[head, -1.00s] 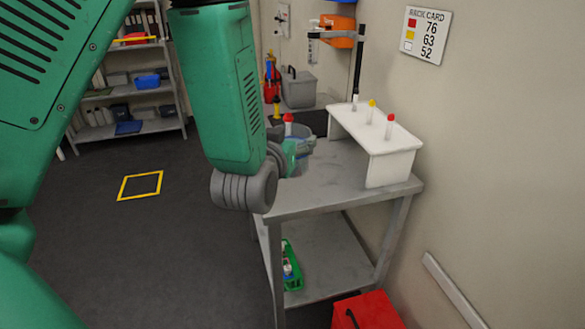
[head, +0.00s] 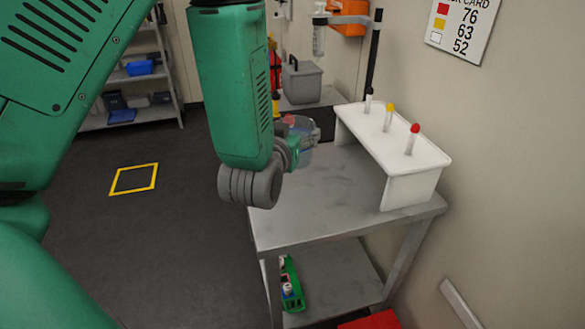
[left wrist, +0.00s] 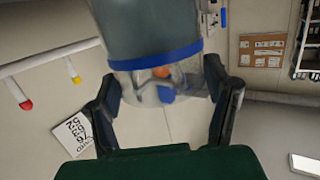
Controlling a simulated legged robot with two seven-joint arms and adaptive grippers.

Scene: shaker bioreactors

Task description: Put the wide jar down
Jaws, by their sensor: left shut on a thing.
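The wide jar (left wrist: 155,75) is clear with a blue band around it, and it fills the middle of the left wrist view. My left gripper (left wrist: 162,80) has one dark finger on each side of it and is shut on it. In the head view the jar (head: 304,150) shows in part behind my left gripper (head: 291,152), over the far left part of the grey table (head: 320,210). I cannot tell whether its base touches the tabletop. My right gripper is not in view.
A white rack (head: 415,185) with red- and yellow-capped tubes stands at the table's right, by the wall. A clamp stand (head: 374,60) rises behind it. A green tray (head: 293,290) sits on the lower shelf. The tabletop's front middle is clear.

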